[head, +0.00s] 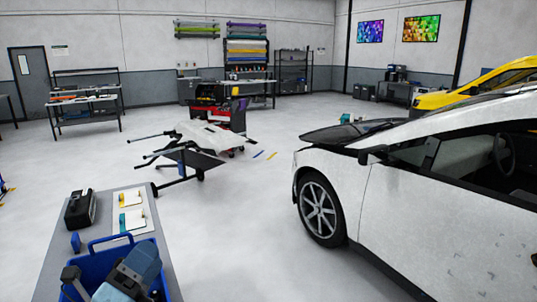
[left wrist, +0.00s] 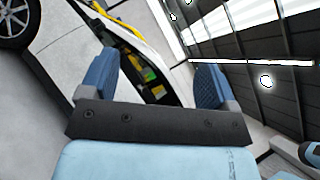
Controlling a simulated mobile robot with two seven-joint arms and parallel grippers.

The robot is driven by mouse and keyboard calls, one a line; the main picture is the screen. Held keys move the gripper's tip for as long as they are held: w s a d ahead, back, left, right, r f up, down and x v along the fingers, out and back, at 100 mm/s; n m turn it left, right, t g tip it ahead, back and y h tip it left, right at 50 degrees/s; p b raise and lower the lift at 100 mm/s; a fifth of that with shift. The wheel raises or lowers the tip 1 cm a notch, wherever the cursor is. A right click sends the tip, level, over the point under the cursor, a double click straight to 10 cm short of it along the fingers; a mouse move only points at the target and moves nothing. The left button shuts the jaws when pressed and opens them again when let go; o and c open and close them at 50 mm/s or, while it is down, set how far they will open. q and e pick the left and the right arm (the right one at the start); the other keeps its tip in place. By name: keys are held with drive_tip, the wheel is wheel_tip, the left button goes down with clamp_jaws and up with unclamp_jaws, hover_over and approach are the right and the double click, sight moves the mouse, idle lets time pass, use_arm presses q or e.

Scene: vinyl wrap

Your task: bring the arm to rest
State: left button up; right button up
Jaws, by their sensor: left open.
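My left gripper (head: 128,272), light blue and dark grey, shows at the bottom left of the head view. It is in front of or over a blue bin, and I cannot tell how far above it. In the left wrist view the two blue-padded fingers (left wrist: 155,78) stand wide apart with nothing between them. That wrist camera looks toward the white car (left wrist: 75,62) and the ceiling. My right gripper is in neither view.
The blue bin (head: 165,258) stands on a grey worktable (head: 163,274) with a black case (head: 80,209) and light boards. The white car (head: 400,220) fills the right side. Open floor (head: 240,220) lies between them. A stand with panels (head: 185,150) is farther back.

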use_arm(q)
drive_tip(key=s+a+f+n+g+y, duration=0.35)
drive_tip(key=f+n+y, duration=0.25)
drive_tip(key=f+n, duration=0.35)
drive_tip(key=s+a+f+n+g+y, duration=0.3)
drive_tip(key=s+f+n+g+y, duration=0.15)
drive_tip(key=f+n, duration=0.5)
drive_tip(key=s+d+f+n+g, duration=0.1)
drive_tip(key=s+f+n+g, duration=0.35)
drive_tip(key=s, duration=0.35)
drive_tip(key=s+d+f+n+g, duration=0.1)
drive_tip(key=s+f+n+g, duration=0.35)
drive_tip(key=s, duration=0.35)
drive_tip(key=w+d+f+m+t+h+p, duration=0.2)
drive_tip(key=w+d+f+t+h+p, duration=0.1)
drive_tip(key=w+d+f+t, duration=0.3)
drive_tip(key=shift+f+t+p, duration=0.8)
drive_tip(key=shift+f+p, duration=0.05)
drive_tip(key=shift+f, duration=0.3)
drive_tip(key=shift+w, duration=0.1)
